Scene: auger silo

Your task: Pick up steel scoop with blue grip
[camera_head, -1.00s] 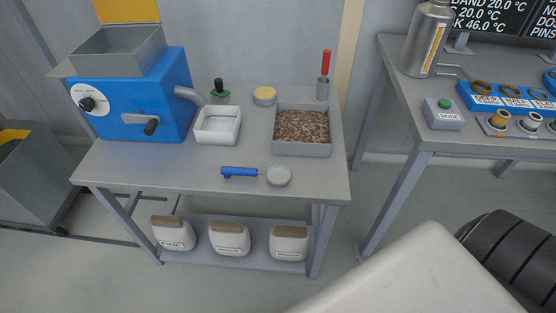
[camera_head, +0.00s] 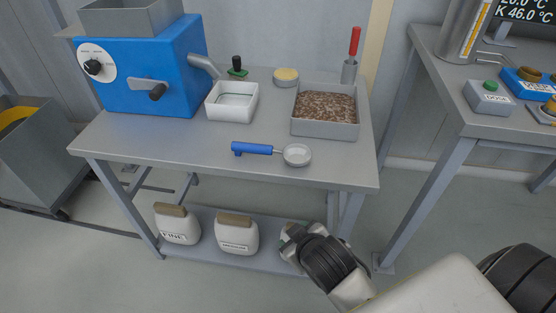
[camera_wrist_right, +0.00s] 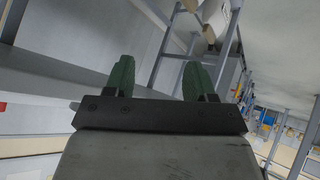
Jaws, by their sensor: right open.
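The steel scoop with blue grip (camera_head: 297,155) lies near the front edge of the grey table. Its blue grip (camera_head: 252,149) points left and its round bowl is to the right. My right arm comes in from the lower right in the head view, and its gripper end (camera_head: 288,238) is below the table top, in front of the lower shelf, apart from the scoop. In the right wrist view my right gripper (camera_wrist_right: 158,78) is open, with two green fingers spread and nothing between them. The scoop does not show in that view. My left gripper is not in view.
A blue mill (camera_head: 150,70), a white tray (camera_head: 232,114) and a metal tray of brown granules (camera_head: 325,128) stand behind the scoop. White containers (camera_head: 237,236) sit on the shelf below. A second table (camera_head: 462,95) stands to the right. The table around the scoop is clear.

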